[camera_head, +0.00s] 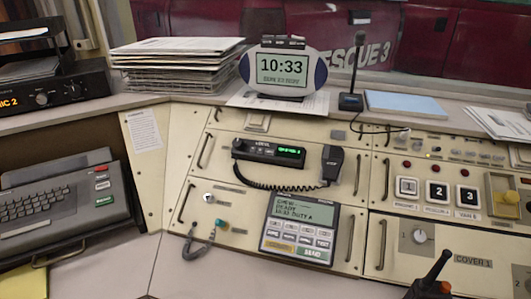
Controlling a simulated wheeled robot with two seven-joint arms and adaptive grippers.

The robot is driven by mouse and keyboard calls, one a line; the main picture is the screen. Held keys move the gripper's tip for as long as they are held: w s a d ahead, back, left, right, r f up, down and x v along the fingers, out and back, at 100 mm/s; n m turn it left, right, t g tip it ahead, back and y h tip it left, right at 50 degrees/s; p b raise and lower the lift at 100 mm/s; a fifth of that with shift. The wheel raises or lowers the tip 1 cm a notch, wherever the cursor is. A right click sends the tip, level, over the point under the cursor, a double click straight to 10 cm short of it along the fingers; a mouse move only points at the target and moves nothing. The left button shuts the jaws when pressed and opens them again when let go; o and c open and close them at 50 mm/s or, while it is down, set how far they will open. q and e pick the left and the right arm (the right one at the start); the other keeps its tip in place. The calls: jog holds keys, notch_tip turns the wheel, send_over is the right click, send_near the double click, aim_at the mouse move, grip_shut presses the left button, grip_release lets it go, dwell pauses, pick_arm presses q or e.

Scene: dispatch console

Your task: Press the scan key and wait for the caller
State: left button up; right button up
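The two-way radio (268,151) is a black unit with a green lit display, mounted on the cream console panel. Small keys sit left of its display, but their labels are too small to read, so I cannot tell which is the scan key. A hand microphone (332,165) hangs to its right on a coiled cord. Below stands a grey terminal (302,229) with a green text screen and several keys, among them a yellow one and a green one; I cannot make out a scan label there either. Neither of my grippers is in view.
A clock (283,69) reading 10:33 and a desk microphone (351,100) stand on the ledge. A paper stack (175,65) is at left, above a keyboard unit (60,205). Numbered buttons (437,191) are at right. A black handheld radio (430,287) stands at bottom right.

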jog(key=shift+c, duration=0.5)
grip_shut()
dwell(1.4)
